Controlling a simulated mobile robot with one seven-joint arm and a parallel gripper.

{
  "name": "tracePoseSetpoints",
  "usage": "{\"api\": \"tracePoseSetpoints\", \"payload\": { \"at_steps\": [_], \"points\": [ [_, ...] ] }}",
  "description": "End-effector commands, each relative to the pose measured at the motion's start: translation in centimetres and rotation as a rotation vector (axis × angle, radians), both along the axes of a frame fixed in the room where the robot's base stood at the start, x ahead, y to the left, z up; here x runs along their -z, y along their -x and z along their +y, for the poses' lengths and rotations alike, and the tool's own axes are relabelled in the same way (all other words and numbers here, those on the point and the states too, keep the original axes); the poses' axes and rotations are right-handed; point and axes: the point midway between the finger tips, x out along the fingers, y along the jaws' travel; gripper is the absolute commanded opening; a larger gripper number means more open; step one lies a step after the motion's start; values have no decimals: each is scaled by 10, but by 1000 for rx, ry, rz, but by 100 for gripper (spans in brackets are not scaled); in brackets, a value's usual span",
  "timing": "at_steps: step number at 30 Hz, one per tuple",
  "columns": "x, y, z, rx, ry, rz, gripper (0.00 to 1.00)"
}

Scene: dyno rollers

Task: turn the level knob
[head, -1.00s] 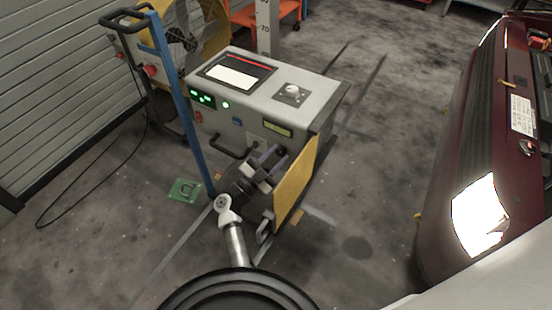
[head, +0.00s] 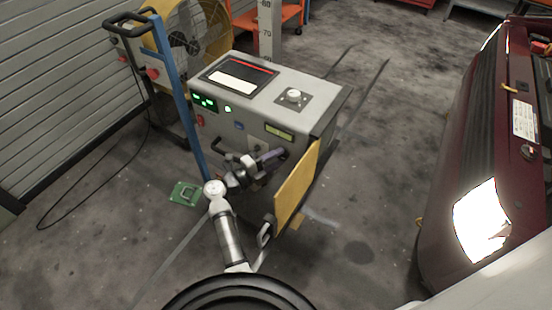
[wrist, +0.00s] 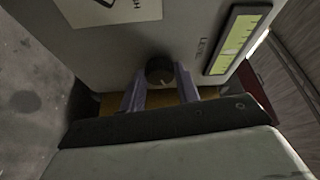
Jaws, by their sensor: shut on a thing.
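The level knob (wrist: 160,71) is a small dark round knob with a light pointer mark on the grey front panel of a wheeled cabinet (head: 225,125). Lettering beside it in the wrist view is partly readable as a level label. My gripper (wrist: 160,80) has one finger on each side of the knob and is shut on it. In the head view my gripper (head: 279,155) reaches the lower right of the front panel, below the yellow-green display (head: 279,131). The knob is mostly hidden there by the fingers.
A yellow panel (head: 297,187) stands close to the right of my gripper. A black handle (head: 226,148) and a blue post (head: 180,95) are to the left. A dark red car (head: 480,140) with a lit headlight stands at the right. The floor between is clear.

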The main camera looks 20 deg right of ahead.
Motion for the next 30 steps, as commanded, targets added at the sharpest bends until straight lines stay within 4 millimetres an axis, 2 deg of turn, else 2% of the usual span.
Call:
{"api": "tracePoseSetpoints", "payload": {
  "at_steps": [9, 22, 23, 27, 30],
  "points": [
    [0, 1, 0, 1, -54, -65, 9],
    [0, 1, 0, 1, -58, -71, 9],
    [0, 1, 0, 1, -58, -71, 33],
    [0, 0, 0, 1, -59, -72, 51],
    [0, 0, 0, 0, -58, -73, 53]
  ]
}}
